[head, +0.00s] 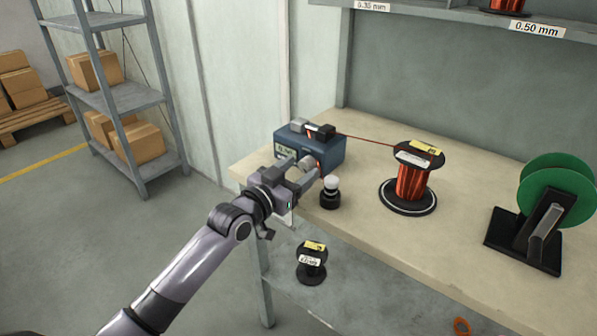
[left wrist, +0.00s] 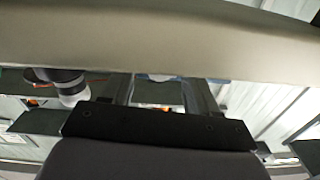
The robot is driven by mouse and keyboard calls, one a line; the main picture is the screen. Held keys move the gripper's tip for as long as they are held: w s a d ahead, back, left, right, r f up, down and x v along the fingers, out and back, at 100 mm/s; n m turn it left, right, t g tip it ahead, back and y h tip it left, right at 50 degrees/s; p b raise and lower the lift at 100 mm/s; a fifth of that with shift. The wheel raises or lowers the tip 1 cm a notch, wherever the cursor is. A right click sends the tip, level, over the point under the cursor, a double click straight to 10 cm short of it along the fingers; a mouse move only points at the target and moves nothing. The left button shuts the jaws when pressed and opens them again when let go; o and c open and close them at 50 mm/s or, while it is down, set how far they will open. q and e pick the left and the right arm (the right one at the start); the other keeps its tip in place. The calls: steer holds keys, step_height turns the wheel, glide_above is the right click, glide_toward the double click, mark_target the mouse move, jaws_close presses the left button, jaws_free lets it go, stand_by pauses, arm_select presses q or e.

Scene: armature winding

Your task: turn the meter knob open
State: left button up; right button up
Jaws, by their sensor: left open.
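The meter (head: 331,150) is a blue box with a small lit display (head: 286,151), near the table's left end. My left gripper (head: 304,163) is open in front of its face, with its fingers pointing at the box. The gripper covers part of that face, so I cannot make out the knob or its angle in the head view. In the left wrist view a pale rounded part (left wrist: 162,77) shows between the open fingers; I cannot tell whether it is the knob. Contact is not clear. My right gripper is not in view.
A small black item with a white top (head: 330,190) stands close right of the gripper. A copper wire runs from the meter's top clamp (head: 320,131) to a copper spool (head: 412,180). A green reel (head: 553,190) stands right. A black spool (head: 312,262) sits on the lower shelf.

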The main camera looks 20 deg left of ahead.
arm_select(q)
steer(key=shift+w+d, duration=0.1)
steer(key=shift+w, duration=0.1)
steer(key=c, duration=1)
steer(key=shift+c, duration=0.2)
